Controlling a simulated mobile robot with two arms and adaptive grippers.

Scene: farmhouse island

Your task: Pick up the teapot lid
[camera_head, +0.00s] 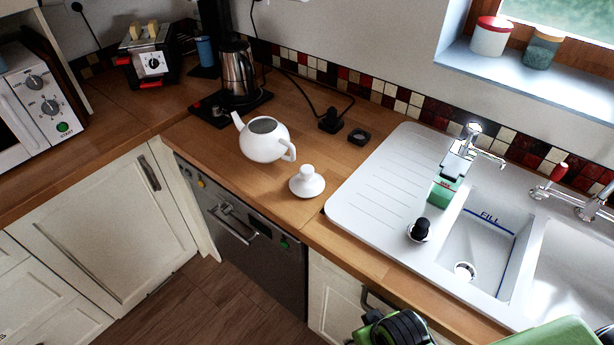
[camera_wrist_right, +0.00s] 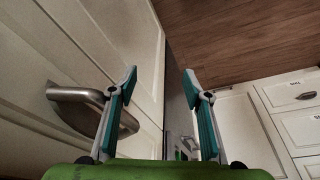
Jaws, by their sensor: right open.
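The white teapot lid (camera_head: 307,184), with a round knob on top, lies on the wooden counter near its front edge. The white teapot (camera_head: 263,145) stands just behind and left of it, its top opening uncovered. The lid and teapot are apart. My right gripper (camera_wrist_right: 160,72) is open and empty in the right wrist view, low in front of the cabinet doors. In the head view only green and black parts of my right arm show at the bottom edge, well below the lid. The lid is not in the wrist view. My left gripper is not in view.
A white sink (camera_head: 375,180) with drainboard lies right of the lid, holding a green bottle (camera_head: 444,190) and a small black-topped item (camera_head: 421,229). A metal kettle (camera_head: 237,72) stands behind the teapot. A cabinet handle (camera_wrist_right: 75,95) is close to my right gripper.

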